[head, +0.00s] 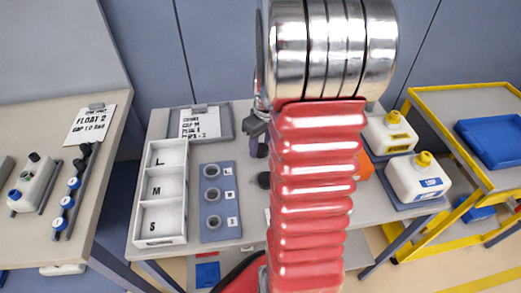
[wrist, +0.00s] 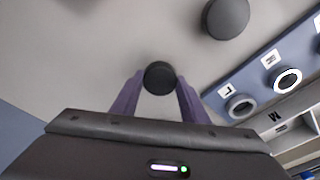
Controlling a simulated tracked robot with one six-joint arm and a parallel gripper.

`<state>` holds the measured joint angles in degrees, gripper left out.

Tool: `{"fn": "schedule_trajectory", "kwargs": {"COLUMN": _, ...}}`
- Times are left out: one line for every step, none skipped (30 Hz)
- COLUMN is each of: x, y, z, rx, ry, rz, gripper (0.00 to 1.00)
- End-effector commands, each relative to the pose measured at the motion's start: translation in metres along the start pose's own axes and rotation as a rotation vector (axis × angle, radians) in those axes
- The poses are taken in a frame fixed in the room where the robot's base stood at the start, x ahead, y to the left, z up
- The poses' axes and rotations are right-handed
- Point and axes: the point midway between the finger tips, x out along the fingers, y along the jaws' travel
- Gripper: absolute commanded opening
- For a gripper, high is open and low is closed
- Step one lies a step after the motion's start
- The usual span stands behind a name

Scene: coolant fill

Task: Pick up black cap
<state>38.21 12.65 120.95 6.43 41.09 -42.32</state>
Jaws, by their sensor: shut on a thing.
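In the wrist view my gripper (wrist: 159,80) has its two purple fingers closed on the sides of a round black cap (wrist: 159,77). Only the cap's top shows between the fingertips. I cannot tell whether the cap touches the table. A second, larger-looking black cap (wrist: 226,17) lies apart from the fingers; it also shows in the head view (head: 264,180), partly behind my arm.
A blue plate with rings (head: 219,202) and a white tray marked L, M, S (head: 163,195) stand to the left. A clipboard (head: 201,123) lies behind. White jugs with yellow caps (head: 418,178) stand right. My arm hides the table's middle.

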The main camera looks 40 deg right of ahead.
Motion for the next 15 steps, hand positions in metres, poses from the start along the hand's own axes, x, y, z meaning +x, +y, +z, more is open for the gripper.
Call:
{"fn": "schedule_trajectory", "kwargs": {"x": 0.000, "y": 0.000, "z": 0.000, "rx": 0.000, "ry": 0.000, "rz": 0.000, "gripper": 0.19}}
{"fn": "schedule_trajectory", "kwargs": {"x": -0.001, "y": 0.000, "z": 0.000, "rx": 0.000, "ry": 0.000, "rz": 0.000, "gripper": 0.19}}
{"fn": "schedule_trajectory", "kwargs": {"x": -0.001, "y": 0.000, "z": 0.000, "rx": 0.000, "ry": 0.001, "rz": 0.000, "gripper": 0.19}}
{"fn": "schedule_trajectory", "kwargs": {"x": -0.002, "y": 0.000, "z": 0.000, "rx": 0.000, "ry": 0.001, "rz": 0.000, "gripper": 0.19}}
{"fn": "schedule_trajectory", "kwargs": {"x": -0.004, "y": 0.000, "z": -0.001, "rx": 0.000, "ry": 0.001, "rz": 0.001, "gripper": 0.19}}
{"fn": "schedule_trajectory", "kwargs": {"x": -0.006, "y": 0.000, "z": -0.001, "rx": 0.000, "ry": 0.001, "rz": 0.001, "gripper": 0.19}}
{"fn": "schedule_trajectory", "kwargs": {"x": -0.009, "y": 0.000, "z": -0.001, "rx": 0.000, "ry": 0.001, "rz": 0.001, "gripper": 0.19}}
{"fn": "schedule_trajectory", "kwargs": {"x": -0.012, "y": 0.001, "z": -0.002, "rx": 0.000, "ry": 0.002, "rz": 0.002, "gripper": 0.19}}
{"fn": "schedule_trajectory", "kwargs": {"x": -0.017, "y": 0.001, "z": -0.003, "rx": 0.000, "ry": 0.003, "rz": 0.002, "gripper": 0.19}}
{"fn": "schedule_trajectory", "kwargs": {"x": -0.021, "y": 0.001, "z": -0.003, "rx": 0.000, "ry": 0.002, "rz": 0.002, "gripper": 0.19}}
{"fn": "schedule_trajectory", "kwargs": {"x": -0.025, "y": 0.001, "z": -0.003, "rx": 0.000, "ry": 0.002, "rz": 0.002, "gripper": 0.19}}
{"fn": "schedule_trajectory", "kwargs": {"x": -0.032, "y": 0.001, "z": -0.004, "rx": 0.000, "ry": 0.004, "rz": 0.003, "gripper": 0.19}}
{"fn": "schedule_trajectory", "kwargs": {"x": -0.037, "y": 0.001, "z": -0.005, "rx": 0.000, "ry": 0.004, "rz": 0.003, "gripper": 0.19}}
{"fn": "schedule_trajectory", "kwargs": {"x": -0.042, "y": 0.001, "z": -0.006, "rx": 0.000, "ry": 0.004, "rz": 0.003, "gripper": 0.19}}
{"fn": "schedule_trajectory", "kwargs": {"x": -0.049, "y": 0.001, "z": -0.006, "rx": 0.000, "ry": 0.003, "rz": 0.003, "gripper": 0.19}}
